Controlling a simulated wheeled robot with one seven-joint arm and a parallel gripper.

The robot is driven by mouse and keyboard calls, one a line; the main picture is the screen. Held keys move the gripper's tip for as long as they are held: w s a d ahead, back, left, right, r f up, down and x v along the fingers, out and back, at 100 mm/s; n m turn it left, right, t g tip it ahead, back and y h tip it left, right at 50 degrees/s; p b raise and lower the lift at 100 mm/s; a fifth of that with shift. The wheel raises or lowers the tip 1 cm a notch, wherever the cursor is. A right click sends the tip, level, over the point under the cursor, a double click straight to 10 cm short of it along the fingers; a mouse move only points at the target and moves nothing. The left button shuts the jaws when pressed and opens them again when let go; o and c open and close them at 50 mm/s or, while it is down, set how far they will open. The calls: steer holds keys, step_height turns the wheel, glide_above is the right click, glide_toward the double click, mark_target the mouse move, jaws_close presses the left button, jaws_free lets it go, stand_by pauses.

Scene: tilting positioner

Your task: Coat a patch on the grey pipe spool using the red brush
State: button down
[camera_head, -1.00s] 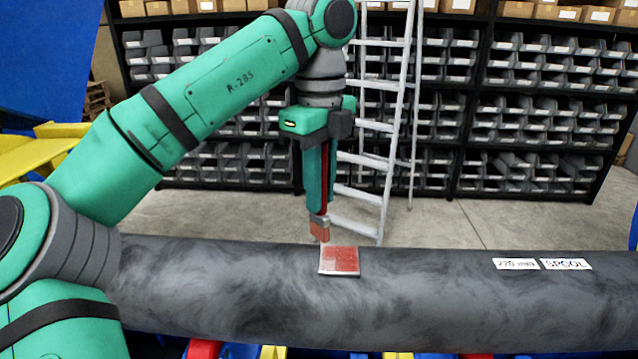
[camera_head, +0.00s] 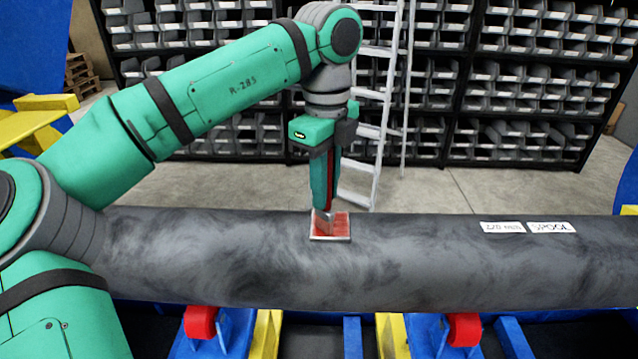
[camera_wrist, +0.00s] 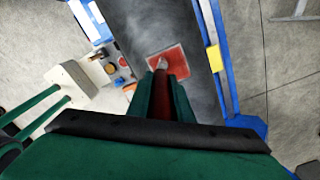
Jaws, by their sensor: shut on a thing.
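The grey pipe spool (camera_head: 420,260) lies horizontally across the head view, with white labels at its right part. A red patch with a pale border (camera_head: 343,228) is on top of the pipe, left of its labels. It also shows in the wrist view (camera_wrist: 180,62). My gripper (camera_head: 323,205) is shut on the red brush (camera_head: 326,222) and points down over the patch. The brush's red handle (camera_wrist: 176,66) runs between the fingers in the wrist view. The brush head overlaps the patch in the head view; whether it touches I cannot tell.
Blue and yellow framework with red rollers (camera_head: 200,322) supports the pipe from below. A grey ladder (camera_head: 385,110) and black shelves of grey bins (camera_head: 560,80) stand behind.

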steer(key=shift+s+d+f, duration=0.1)
steer(key=shift+d, duration=0.45)
steer(key=shift+a, duration=0.3)
steer(key=a+r, duration=0.3)
steer(key=r, duration=0.5)
steer(key=shift+r, duration=0.1)
stand_by(0.4)
